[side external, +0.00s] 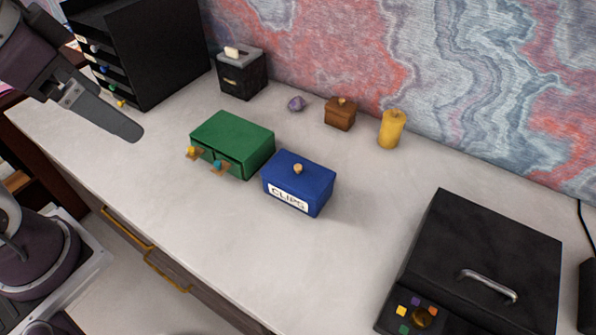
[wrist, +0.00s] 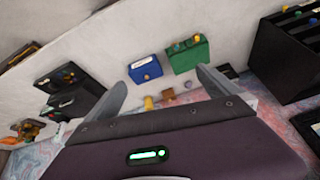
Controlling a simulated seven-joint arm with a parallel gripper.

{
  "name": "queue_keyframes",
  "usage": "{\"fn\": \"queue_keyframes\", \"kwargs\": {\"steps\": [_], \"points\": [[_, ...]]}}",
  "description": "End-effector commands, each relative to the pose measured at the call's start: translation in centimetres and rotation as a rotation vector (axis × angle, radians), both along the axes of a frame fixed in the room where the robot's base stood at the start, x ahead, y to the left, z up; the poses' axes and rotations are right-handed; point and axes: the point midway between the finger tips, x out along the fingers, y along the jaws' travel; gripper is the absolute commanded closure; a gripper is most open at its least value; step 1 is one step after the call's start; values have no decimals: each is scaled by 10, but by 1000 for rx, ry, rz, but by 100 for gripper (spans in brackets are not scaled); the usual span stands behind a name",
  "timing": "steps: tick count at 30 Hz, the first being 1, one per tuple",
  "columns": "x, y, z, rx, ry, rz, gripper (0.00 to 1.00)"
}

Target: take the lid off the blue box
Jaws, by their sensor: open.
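The blue box (side external: 296,190) with a white "CLIPS" label stands in the middle of the desk. Its blue lid (side external: 301,170) is on it and has a small round tan knob (side external: 298,168). The box also shows in the wrist view (wrist: 145,71), beyond and between my fingers. My gripper (wrist: 160,82) is open and empty, its two fingers spread apart. In the side view one finger (side external: 105,112) shows at the upper left, above the desk and well apart from the blue box. The other finger is not visible there.
A green drawer box (side external: 232,139) stands close to the blue box's left. Behind are a black holder (side external: 241,76), a purple stone (side external: 296,103), a brown box (side external: 340,114) and a yellow candle (side external: 391,129). A black case (side external: 485,250) is at right. The desk front is clear.

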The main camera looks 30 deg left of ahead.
Motion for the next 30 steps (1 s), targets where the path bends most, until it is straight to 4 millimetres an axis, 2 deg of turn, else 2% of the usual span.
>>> {"fn": "queue_keyframes", "kwargs": {"steps": [2,4,7,9,11,12,13,15,18,22,26,30], "points": [[43,-10,5,66,63,-157,0],[86,-23,1,127,116,-325,0],[148,-48,-24,201,191,-579,0],[188,-70,-55,240,240,-761,0],[217,-90,-89,267,277,-914,0],[233,-102,-113,279,298,-1008,0],[242,-111,-131,287,312,-1071,0],[257,-127,-169,299,337,-1200,0],[267,-142,-207,306,359,-1320,0],[270,-149,-230,308,368,-1376,0],[270,-148,-248,309,370,-1377,0],[272,-146,-274,307,371,-1376,0]]}}
